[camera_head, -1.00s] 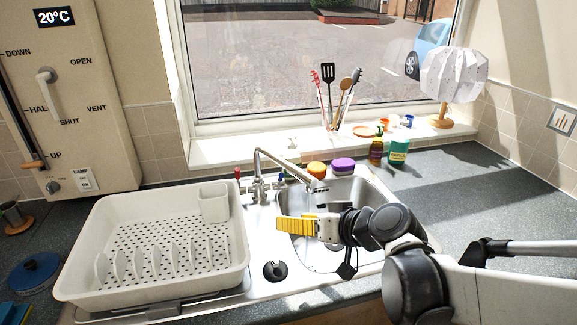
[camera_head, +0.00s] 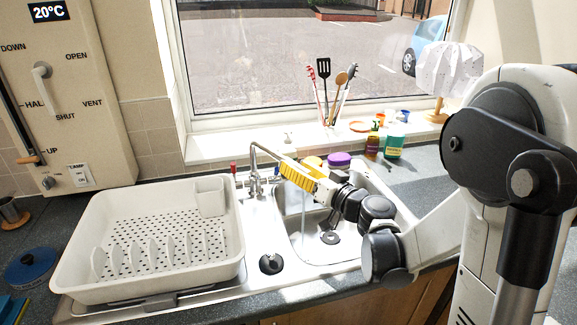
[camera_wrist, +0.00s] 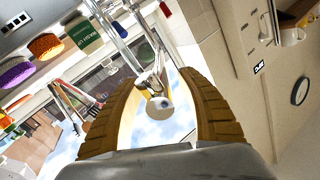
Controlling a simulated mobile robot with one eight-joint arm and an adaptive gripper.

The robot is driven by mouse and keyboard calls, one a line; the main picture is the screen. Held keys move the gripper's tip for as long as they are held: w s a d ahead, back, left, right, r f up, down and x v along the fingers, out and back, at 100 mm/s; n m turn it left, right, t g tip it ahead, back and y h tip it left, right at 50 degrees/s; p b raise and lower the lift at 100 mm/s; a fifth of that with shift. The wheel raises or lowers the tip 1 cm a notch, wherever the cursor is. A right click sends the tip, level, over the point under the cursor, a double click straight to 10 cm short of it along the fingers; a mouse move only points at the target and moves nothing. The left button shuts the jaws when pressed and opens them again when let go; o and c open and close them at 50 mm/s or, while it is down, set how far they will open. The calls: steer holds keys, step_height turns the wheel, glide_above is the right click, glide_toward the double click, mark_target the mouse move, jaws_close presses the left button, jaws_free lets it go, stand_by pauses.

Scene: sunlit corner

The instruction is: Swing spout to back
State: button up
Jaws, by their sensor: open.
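The metal tap (camera_head: 256,180) stands at the back of the sink, between the bowl and the drying rack. Its spout (camera_head: 268,150) slants toward the right and front over the bowl; its far end is hidden by my gripper. My gripper (camera_head: 290,171) has yellow fingers and is right at the spout's outer part. In the wrist view, my gripper (camera_wrist: 158,82) is open with a finger on each side, and the spout's round end (camera_wrist: 159,106) shows between them. I cannot tell whether either finger touches it.
The sink bowl (camera_head: 345,236) lies below my gripper. A white drying rack (camera_head: 75,262) stands left. An orange-topped item, a purple item (camera_head: 339,159) and bottles (camera_head: 394,143) stand behind the bowl. Utensils (camera_head: 324,85) are on the sill. A lamp (camera_head: 447,72) stands at the right.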

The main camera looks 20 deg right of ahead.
steer(key=shift+x, duration=1.45)
